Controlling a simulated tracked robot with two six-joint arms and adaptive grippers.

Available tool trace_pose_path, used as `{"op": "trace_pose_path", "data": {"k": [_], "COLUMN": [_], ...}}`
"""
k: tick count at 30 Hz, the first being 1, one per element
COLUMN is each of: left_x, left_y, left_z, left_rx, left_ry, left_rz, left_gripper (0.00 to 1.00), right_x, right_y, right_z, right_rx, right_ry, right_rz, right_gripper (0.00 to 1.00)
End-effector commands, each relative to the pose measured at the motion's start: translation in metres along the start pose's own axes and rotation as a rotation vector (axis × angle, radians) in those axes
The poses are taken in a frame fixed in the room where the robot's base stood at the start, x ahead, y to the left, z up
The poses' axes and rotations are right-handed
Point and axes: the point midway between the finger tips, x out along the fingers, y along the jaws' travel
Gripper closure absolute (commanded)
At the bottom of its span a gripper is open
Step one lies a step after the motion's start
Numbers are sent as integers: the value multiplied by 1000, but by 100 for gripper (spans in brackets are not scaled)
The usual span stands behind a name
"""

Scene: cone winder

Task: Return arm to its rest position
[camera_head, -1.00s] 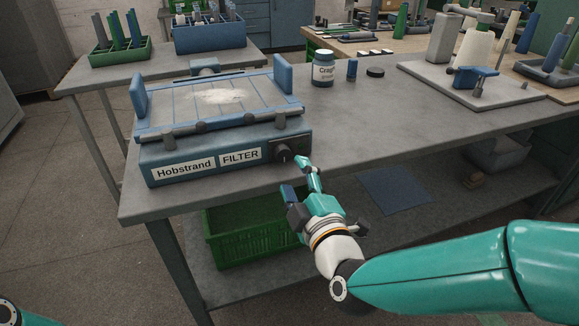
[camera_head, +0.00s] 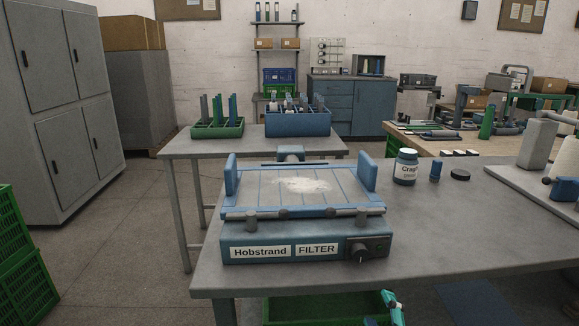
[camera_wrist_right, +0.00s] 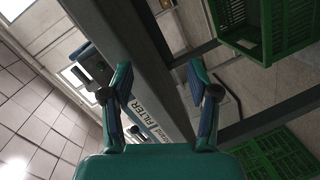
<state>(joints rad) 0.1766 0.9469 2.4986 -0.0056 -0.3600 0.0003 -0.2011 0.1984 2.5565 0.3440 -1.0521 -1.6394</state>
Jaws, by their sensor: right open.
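My right gripper (camera_head: 391,302) shows only in part at the bottom edge of the head view, below the front edge of the grey table (camera_head: 520,254). In the right wrist view its two teal fingers (camera_wrist_right: 158,72) stand apart with nothing between them. The blue Hobstrand FILTER machine (camera_head: 305,235) sits on the table, with its black knob (camera_head: 361,254) at the front right. White powder (camera_head: 304,184) lies on its top. The gripper is below the knob and clear of it. My left gripper is not in view.
A green crate (camera_head: 325,308) is under the table, close to the gripper in the head view. A labelled jar (camera_head: 405,167), a blue cylinder (camera_head: 435,171) and a black disc (camera_head: 460,174) stand right of the machine. Green crates (camera_head: 22,262) are stacked at the left.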

Motion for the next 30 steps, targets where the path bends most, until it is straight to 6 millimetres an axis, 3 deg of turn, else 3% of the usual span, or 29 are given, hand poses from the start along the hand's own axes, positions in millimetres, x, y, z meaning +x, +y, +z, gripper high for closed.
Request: {"op": "trace_pose_path", "data": {"k": [1, 4, 8, 11, 15, 18, 21, 29, 30], "left_x": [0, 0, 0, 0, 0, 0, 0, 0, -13], "left_y": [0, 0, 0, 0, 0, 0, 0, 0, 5], "left_z": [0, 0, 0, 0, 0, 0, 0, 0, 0], "left_rx": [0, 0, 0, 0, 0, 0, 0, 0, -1], "left_ry": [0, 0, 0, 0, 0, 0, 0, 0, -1], "left_rz": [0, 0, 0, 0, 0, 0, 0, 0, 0], "left_gripper": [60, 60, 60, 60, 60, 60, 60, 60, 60], "right_x": [10, 20, 11, -12, -65, -96, -115, -140, -141], "right_y": [-32, -95, -186, -256, -343, -375, -387, -394, -380], "right_z": [21, 54, 92, 114, 129, 126, 120, 114, 108], "right_rx": [-16, -8, 136, 317, 647, 845, 990, 1294, 1314], "right_ry": [-45, -107, -199, -301, -520, -678, -810, -1121, -1133], "right_rz": [-71, -227, -461, -645, -892, -990, -1034, -995, -982], "right_gripper": [40, 40, 40, 40, 40, 40, 40, 40, 40]}}
